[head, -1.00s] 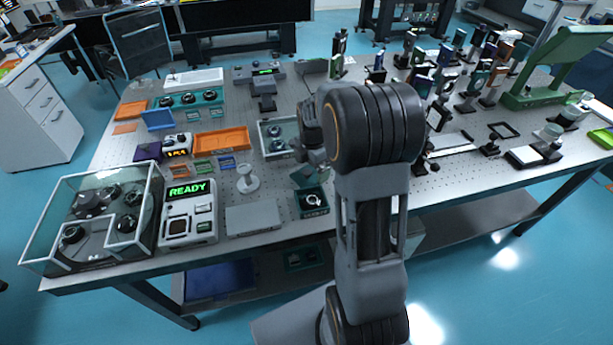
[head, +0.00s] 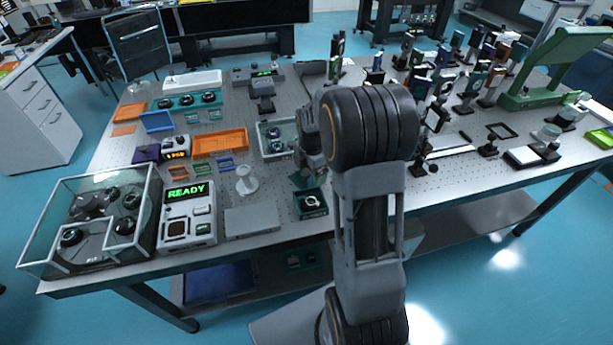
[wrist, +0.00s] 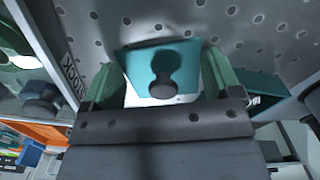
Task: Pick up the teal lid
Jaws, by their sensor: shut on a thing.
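The teal lid (wrist: 140,65) is a flat square plate with a dark round knob (wrist: 165,75). In the wrist view it lies between the two green fingers of my gripper (wrist: 160,68), which close on it from both sides. In the head view the lid (head: 299,181) shows partly beneath my gripper (head: 309,172), just behind the dark teal box (head: 311,203) with a white ring mark. The box also shows at the right of the wrist view (wrist: 262,97). My wrist hides part of the lid in the head view.
A clear-walled tray with dark round parts (head: 277,152) stands close to the left of my gripper. A white spool-like stand (head: 246,182), a grey plate (head: 252,221) and an orange tray (head: 220,142) lie farther left. Optics posts crowd the table's right side.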

